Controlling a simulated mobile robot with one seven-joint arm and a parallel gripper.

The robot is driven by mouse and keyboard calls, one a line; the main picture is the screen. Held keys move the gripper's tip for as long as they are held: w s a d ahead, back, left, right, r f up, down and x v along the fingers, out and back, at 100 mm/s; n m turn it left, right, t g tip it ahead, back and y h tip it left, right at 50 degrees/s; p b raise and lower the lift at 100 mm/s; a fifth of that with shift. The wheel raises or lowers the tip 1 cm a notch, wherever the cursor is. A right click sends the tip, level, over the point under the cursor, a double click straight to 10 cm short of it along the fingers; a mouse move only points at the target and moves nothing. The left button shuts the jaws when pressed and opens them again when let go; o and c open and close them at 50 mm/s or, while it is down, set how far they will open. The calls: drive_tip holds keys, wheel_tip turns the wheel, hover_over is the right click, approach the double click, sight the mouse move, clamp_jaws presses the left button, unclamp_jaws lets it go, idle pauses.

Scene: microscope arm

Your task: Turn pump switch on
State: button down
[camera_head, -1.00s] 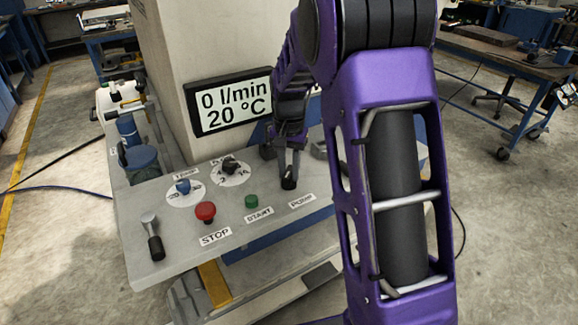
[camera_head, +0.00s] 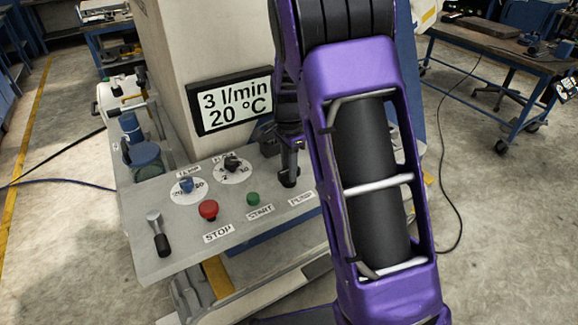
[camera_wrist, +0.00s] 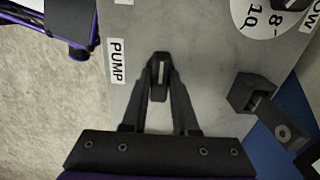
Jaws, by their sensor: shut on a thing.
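The pump switch (camera_wrist: 160,74) is a small black knob with a light line on top. It sits on the grey panel (camera_wrist: 205,50) beside the PUMP label (camera_wrist: 117,62) in the wrist view. My gripper (camera_wrist: 160,62) is shut on it, a finger at each side. In the head view my gripper (camera_head: 289,180) reaches down to the panel above the PUMP label (camera_head: 301,199), and its fingers largely hide the switch. The display (camera_head: 231,101) reads 3 l/min and 20 °C.
Left of the switch are the green START button (camera_head: 253,199), the red STOP button (camera_head: 208,209), the blue temperature knob (camera_head: 186,185) and the black flow knob (camera_head: 232,163). A lever (camera_head: 157,236) stands at the left panel edge. A black block (camera_wrist: 252,94) sits close to my gripper.

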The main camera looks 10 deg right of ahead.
idle(0.3)
drive_tip(key=c, duration=0.7)
unclamp_jaws()
wheel_tip(320, 180, up, 18)
drive_tip(key=shift+f+p, duration=0.25)
drive_tip(key=shift+p, duration=0.35)
